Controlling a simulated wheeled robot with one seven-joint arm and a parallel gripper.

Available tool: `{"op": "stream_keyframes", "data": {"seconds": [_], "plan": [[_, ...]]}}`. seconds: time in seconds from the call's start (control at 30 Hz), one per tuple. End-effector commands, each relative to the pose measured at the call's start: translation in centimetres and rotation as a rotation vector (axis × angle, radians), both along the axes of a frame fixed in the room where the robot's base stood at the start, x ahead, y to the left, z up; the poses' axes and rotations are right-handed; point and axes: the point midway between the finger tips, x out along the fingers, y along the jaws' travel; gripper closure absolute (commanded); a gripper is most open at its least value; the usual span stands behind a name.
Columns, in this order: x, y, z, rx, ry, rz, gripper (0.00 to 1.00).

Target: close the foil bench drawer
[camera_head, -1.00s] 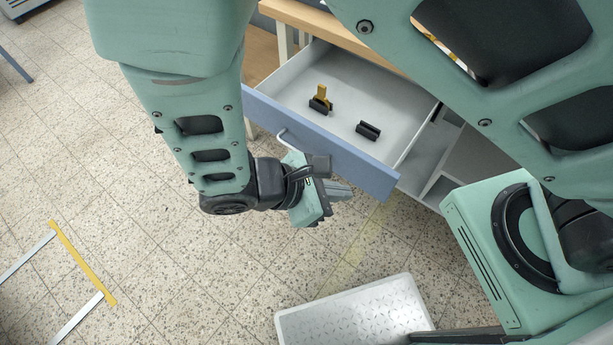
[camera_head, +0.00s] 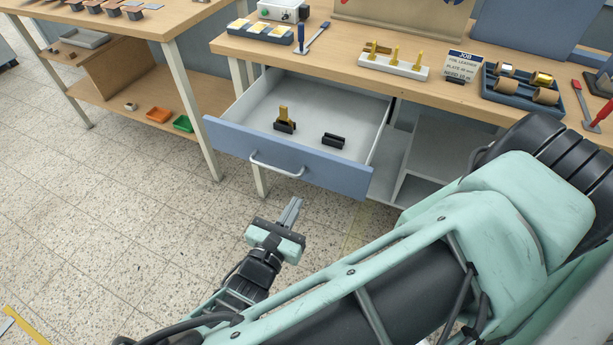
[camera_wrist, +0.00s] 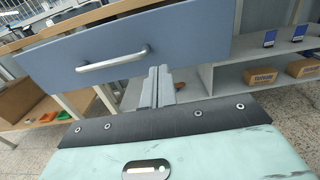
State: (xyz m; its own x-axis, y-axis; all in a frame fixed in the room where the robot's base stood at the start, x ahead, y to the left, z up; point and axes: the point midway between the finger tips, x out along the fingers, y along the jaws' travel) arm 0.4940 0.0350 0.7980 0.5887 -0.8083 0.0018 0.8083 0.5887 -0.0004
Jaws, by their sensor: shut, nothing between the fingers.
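The foil bench drawer (camera_head: 290,158) is pulled out from under the bench. It has a blue front and a pale handle (camera_head: 276,165). Inside it stand a black holder with a brass piece (camera_head: 284,119) and an empty black holder (camera_head: 333,140). My gripper (camera_head: 292,208) is shut and empty, in front of the drawer front and below the handle, apart from it in the head view. In the wrist view the shut fingers (camera_wrist: 157,87) point at the lower edge of the drawer front (camera_wrist: 195,45), right of the handle (camera_wrist: 112,60); whether they touch cannot be told.
The bench top (camera_head: 340,55) holds a white rack with brass pieces (camera_head: 393,66), a job sign (camera_head: 463,66) and a blue tray of rolls (camera_head: 521,88). An open shelf (camera_head: 430,160) lies right of the drawer. Another table (camera_head: 150,25) stands left. The floor in front is clear.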

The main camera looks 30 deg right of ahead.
Motion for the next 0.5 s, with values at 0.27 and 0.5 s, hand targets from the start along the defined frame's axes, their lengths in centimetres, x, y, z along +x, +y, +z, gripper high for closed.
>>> {"op": "stream_keyframes", "data": {"seconds": [0.27, 0.5], "plan": [[3.2, -4.5, 0.3, -0.002, -0.001, -0.002, 1.0], [4.6, -6.3, 0.1, 0.002, 0.001, 0.0, 1.0]]}}
